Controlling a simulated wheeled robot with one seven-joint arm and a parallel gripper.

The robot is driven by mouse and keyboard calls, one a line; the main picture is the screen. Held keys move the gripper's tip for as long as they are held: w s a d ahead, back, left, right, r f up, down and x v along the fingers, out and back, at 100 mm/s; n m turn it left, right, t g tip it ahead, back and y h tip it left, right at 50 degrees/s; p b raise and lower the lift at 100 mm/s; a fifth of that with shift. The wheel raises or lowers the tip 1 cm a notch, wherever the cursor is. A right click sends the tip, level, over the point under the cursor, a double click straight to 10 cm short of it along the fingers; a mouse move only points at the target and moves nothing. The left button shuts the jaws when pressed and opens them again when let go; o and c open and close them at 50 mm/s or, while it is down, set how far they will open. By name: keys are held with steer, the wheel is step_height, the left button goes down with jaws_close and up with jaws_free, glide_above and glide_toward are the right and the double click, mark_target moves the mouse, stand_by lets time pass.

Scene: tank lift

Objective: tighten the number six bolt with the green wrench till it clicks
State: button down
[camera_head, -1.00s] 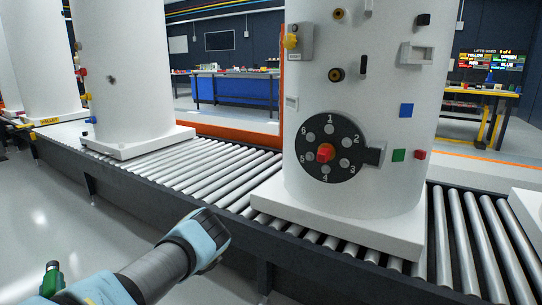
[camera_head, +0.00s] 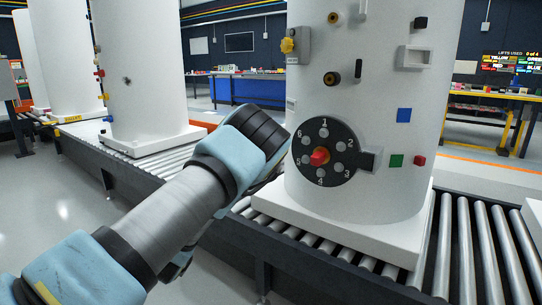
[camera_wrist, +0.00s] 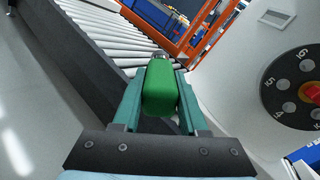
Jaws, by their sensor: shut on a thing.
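The dark round flange (camera_head: 324,152) is on the front of the near white tank, with bolts numbered 1 to 6 in a ring and a red piece (camera_head: 319,156) at its centre. The number six bolt (camera_head: 308,141) is at the upper left of the ring; it also shows in the wrist view (camera_wrist: 282,84). In the wrist view my gripper (camera_wrist: 160,100) is shut on a green object (camera_wrist: 160,88), seen end-on, which appears to be the green wrench. In the head view my arm hides the gripper.
The near tank (camera_head: 375,70) stands on a white base on the roller conveyor (camera_head: 462,250). Knobs, coloured squares and a bracket (camera_head: 415,57) stick out from it. A second tank (camera_head: 140,70) stands further left. An orange frame (camera_wrist: 190,35) is behind the conveyor.

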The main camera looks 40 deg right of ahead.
steer(key=s+d+r+m+g+h, duration=0.5)
steer(key=s+d+r+g, duration=0.4)
steer(key=s+d+r, duration=0.6)
step_height(320, 180, up, 3)
steer(key=shift+s+d+f+m, duration=0.25)
steer(key=shift+d+m, duration=0.35)
steer(key=shift+d, duration=0.5)
steer(key=shift+a, duration=0.15)
steer(key=shift+b+x, duration=0.4)
steer(key=shift+x, duration=2.5)
steer(key=shift+r, duration=0.2)
steer(key=shift+b, duration=0.3)
